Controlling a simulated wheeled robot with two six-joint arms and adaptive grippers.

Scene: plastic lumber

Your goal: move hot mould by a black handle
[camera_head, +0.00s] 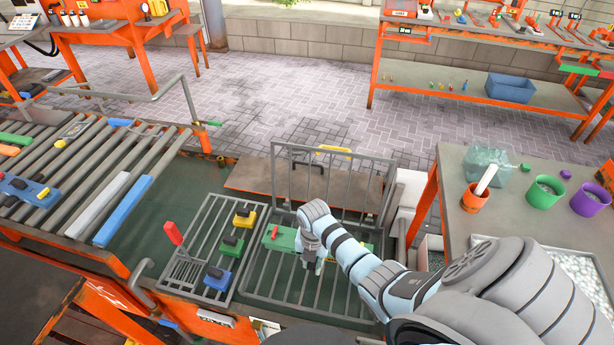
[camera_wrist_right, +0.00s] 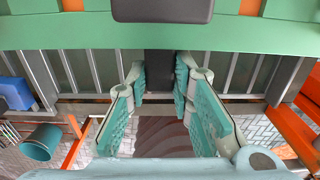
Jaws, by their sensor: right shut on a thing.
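A long green mould (camera_head: 284,242) lies on the right-hand grate (camera_head: 290,290), partly hidden behind my right gripper (camera_head: 312,250). In the right wrist view the green mould (camera_wrist_right: 60,35) runs across the top, with a black handle (camera_wrist_right: 160,65) between the teal finger pads. The right gripper (camera_wrist_right: 160,85) is shut on this handle. Another dark block (camera_wrist_right: 162,8) shows on the mould at the top edge. My left gripper is not in view.
Yellow (camera_head: 244,220), green (camera_head: 228,245) and blue (camera_head: 214,280) moulds with dark handles sit on the left grate (camera_head: 200,222). A barred lid (camera_head: 330,180) stands raised behind the right grate. A roller conveyor (camera_head: 100,185) is at left; pots and a bench (camera_head: 520,225) are at right.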

